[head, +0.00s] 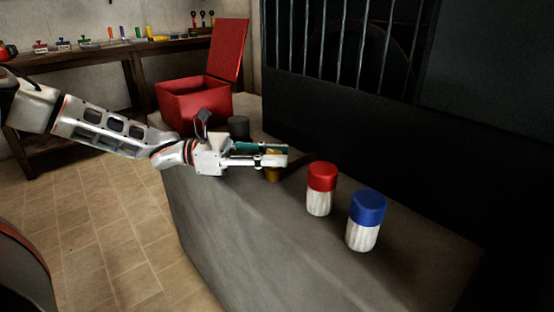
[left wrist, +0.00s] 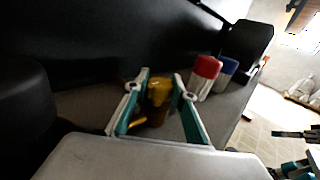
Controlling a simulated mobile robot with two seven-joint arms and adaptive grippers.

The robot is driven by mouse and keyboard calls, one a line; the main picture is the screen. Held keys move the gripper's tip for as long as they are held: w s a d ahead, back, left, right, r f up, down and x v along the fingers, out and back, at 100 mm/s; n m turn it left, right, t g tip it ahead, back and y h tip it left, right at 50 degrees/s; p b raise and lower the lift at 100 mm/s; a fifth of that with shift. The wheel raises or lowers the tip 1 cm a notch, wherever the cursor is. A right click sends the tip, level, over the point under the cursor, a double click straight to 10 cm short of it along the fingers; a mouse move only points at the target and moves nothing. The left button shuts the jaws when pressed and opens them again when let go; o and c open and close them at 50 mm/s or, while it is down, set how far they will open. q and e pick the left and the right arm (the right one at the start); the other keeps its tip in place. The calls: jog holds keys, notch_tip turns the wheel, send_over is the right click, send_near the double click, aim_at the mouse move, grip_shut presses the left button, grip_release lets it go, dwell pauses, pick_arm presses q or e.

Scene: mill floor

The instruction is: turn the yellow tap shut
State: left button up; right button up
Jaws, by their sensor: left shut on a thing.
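The yellow tap (head: 272,174) stands on the grey bench and is mostly hidden behind my left gripper (head: 277,158) in the head view. In the left wrist view the tap (left wrist: 159,91) shows yellow between the two teal-and-white fingers of that gripper (left wrist: 161,96). My left gripper is shut on the tap, with a finger on each side of it. How far the tap is turned cannot be made out. Teal and dark parts, which look like my right gripper (left wrist: 296,150), show at the lower right edge of the left wrist view; their opening is unclear.
A red-capped jar (head: 320,190) and a blue-capped jar (head: 365,222) stand on the bench (head: 250,235), right of the tap. An open red box (head: 192,103) and a dark cylinder (head: 238,127) are behind my left gripper. A dark barred wall (head: 350,110) borders the bench.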

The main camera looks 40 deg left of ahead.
dwell(0.5)
pick_arm(q)
jog(key=o, duration=1.1)
jog(key=shift+v, duration=6.05)
jog(key=shift+w+a, duration=0.1)
